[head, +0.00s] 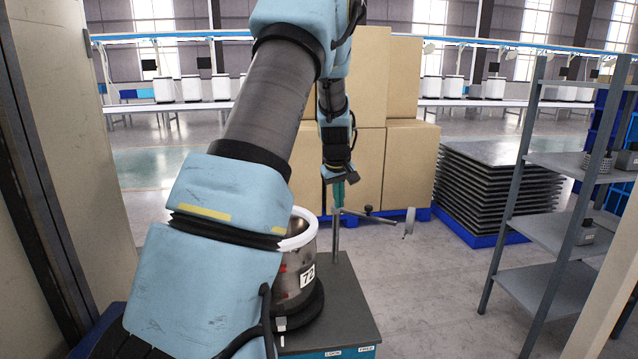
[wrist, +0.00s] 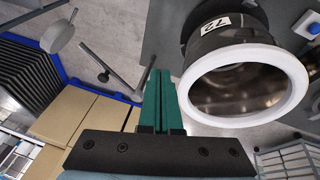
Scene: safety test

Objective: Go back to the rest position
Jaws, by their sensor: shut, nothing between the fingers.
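My gripper (head: 338,197) hangs fingers down beyond the grey test stand (head: 340,295) in the head view, beside the top of an upright metal post (head: 335,238). Its green fingers are together and empty; they also show in the wrist view (wrist: 161,85). A metal drum (head: 292,275) with a white rim and the label 72 stands on the stand, left of my gripper and partly hidden by my arm. In the wrist view the drum (wrist: 235,80) is open-topped and lies right of the fingers, apart from them.
A lever (head: 368,215) with a disc (head: 409,222) reaches right from near the post. Cardboard boxes (head: 408,165) stand behind my gripper. Stacked dark plates (head: 495,190) and a grey shelf rack (head: 545,235) stand at right. Open floor (head: 440,290) lies between stand and rack.

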